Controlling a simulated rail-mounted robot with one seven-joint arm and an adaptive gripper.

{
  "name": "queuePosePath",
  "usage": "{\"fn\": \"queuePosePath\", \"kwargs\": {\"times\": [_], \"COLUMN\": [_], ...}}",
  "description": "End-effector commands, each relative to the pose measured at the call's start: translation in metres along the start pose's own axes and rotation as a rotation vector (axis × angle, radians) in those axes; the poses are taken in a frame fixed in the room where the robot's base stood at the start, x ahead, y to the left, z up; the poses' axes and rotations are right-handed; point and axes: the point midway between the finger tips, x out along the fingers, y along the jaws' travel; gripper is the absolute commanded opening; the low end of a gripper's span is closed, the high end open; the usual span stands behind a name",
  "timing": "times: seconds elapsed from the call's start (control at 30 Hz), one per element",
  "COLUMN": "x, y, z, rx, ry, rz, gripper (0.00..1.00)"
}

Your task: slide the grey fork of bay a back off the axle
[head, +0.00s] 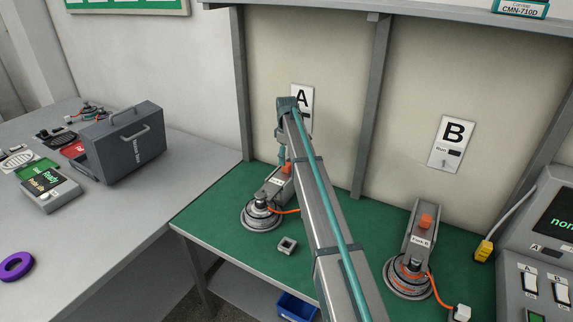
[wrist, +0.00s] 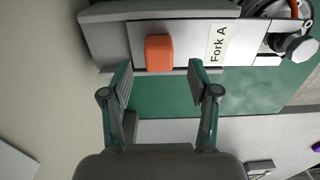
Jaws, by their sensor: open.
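The grey fork of bay A (wrist: 190,45), labelled "Fork A", lies across the top of the wrist view, with an orange block (wrist: 159,53) on it. In the head view the fork (head: 277,184) sits behind the round hub motor (head: 262,215), partly hidden by my arm. The fork's end meets the axle (wrist: 297,45) at the wrist view's right edge; how far it is seated I cannot tell. My gripper (wrist: 160,72) is open and empty. Its fingertips are at the fork's edge, to either side of the orange block, with gaps on both sides.
A small grey square part (head: 288,245) lies on the green bench mat (head: 215,235) near the motor. An orange cable (head: 288,211) runs from the motor beneath my arm. Bay B holds another fork (head: 420,240) and motor. A grey toolbox (head: 122,142) stands on the left table.

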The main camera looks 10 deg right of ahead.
Motion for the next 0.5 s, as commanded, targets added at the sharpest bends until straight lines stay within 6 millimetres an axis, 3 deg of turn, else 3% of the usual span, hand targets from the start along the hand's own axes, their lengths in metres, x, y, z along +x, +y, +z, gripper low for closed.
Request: {"fn": "queuePosePath", "kwargs": {"times": [0.23, 0.5], "x": [-0.049, -0.074], "y": [0.001, 0.0], "z": [-0.001, 0.0], "rx": [0.0, 0.0], "ry": [0.001, 0.0], "rz": [0.002, 0.001], "gripper": [0.6, 0.6]}}
